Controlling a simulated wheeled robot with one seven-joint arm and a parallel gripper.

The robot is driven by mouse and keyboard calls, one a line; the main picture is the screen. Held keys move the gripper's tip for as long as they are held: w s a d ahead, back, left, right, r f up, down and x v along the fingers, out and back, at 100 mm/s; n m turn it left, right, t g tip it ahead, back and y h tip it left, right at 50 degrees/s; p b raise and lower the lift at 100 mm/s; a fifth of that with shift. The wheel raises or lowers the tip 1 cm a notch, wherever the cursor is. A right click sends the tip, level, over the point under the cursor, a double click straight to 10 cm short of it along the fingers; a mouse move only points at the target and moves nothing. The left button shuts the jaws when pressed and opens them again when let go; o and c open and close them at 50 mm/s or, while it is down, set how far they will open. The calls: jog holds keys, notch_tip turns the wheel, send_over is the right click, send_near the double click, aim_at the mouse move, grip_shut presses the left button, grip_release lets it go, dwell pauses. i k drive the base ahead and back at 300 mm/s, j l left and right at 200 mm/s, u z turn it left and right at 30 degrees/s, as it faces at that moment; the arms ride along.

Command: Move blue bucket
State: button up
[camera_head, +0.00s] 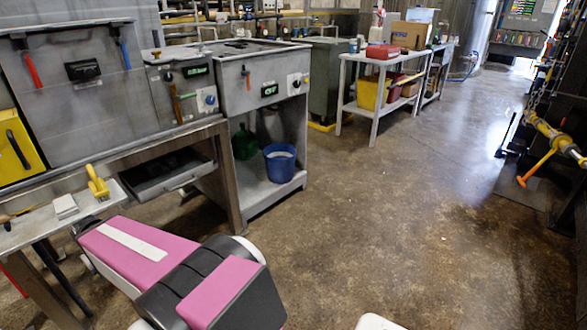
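The blue bucket (280,165) stands upright on the low open shelf of a grey metal cabinet, left of the picture's middle. Something pale shows inside it. A dark green round container stands just behind and left of it on the same shelf. My pink and black arm links fill the lower left, in front of the bench and well short of the bucket. The end of my arm and my gripper cannot be made out in this view.
The cabinet's lower shelf (266,196) is open at the front. A grey workbench with a partly open drawer (173,177) stands to its left. A white table (350,107) with boxes and a yellow bin (372,93) stands farther back. The brown floor (400,210) is clear in the middle.

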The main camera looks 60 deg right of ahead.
aim_at(280, 164)
jog(key=l+z, duration=0.1)
jog(key=z, duration=0.75)
jog(key=l+z, duration=0.15)
jog(key=z, duration=0.25)
jog(key=l+z, duration=0.1)
jog(key=z, duration=0.35)
jog(key=i+l+z, duration=0.15)
jog(key=l, duration=0.25)
jog(key=i+j+z, duration=0.1)
jog(key=i, duration=0.3)
jog(key=i+j+z, duration=0.1)
jog(key=i, duration=0.3)
jog(key=i+j+z, duration=0.1)
jog(key=i+j, duration=0.2)
jog(key=i, duration=0.1)
